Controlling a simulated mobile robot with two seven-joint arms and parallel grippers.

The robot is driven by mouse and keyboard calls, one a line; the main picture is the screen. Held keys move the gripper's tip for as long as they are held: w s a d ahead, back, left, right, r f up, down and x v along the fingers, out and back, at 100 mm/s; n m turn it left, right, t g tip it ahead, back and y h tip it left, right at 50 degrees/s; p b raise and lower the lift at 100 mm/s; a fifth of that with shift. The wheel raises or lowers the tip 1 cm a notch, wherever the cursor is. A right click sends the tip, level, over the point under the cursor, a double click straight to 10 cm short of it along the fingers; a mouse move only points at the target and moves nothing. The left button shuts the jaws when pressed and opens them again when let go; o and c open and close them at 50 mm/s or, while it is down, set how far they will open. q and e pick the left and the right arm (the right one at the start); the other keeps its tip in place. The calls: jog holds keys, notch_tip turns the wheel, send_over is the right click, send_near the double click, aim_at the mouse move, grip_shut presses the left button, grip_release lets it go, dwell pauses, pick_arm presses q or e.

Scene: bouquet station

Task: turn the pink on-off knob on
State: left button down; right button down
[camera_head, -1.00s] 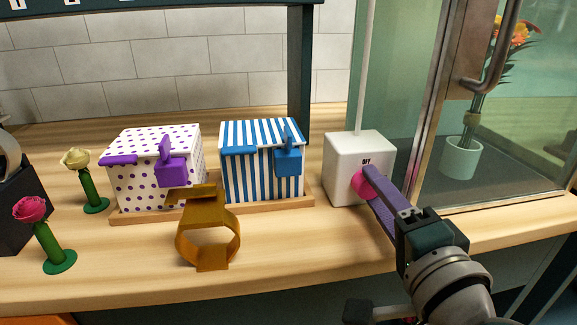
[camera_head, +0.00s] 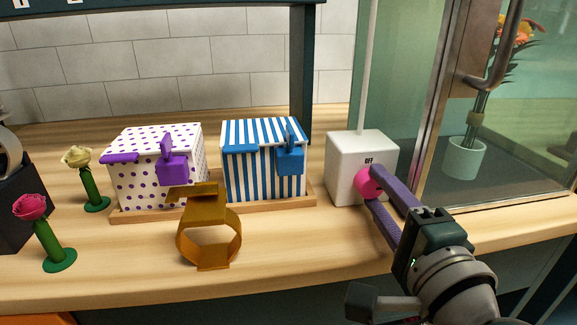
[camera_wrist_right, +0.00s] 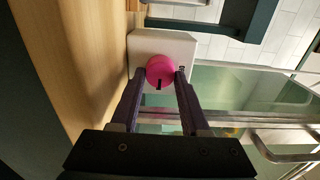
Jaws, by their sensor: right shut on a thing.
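The pink knob (camera_head: 368,182) is on the front face of the white switch box (camera_head: 345,168), below a label reading OFF. My right gripper (camera_head: 376,187) is shut on the knob, its purple fingers on either side of the rim. In the right wrist view the knob (camera_wrist_right: 160,71) sits between the fingertips (camera_wrist_right: 161,76), with a dark mark on its lower edge. The white box (camera_wrist_right: 148,42) is behind it. My left gripper does not show.
Left of the box, a purple-dotted box (camera_head: 135,185) and a blue-striped box (camera_head: 236,175) stand on a wooden tray (camera_head: 312,190). An ochre ring-shaped holder (camera_head: 180,242) stands in front. A glass cabinet (camera_head: 415,90) with a metal handle (camera_head: 500,65) is right of the switch box.

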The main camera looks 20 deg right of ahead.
jog(key=c, duration=0.7)
grip_release()
jog(key=v, duration=1)
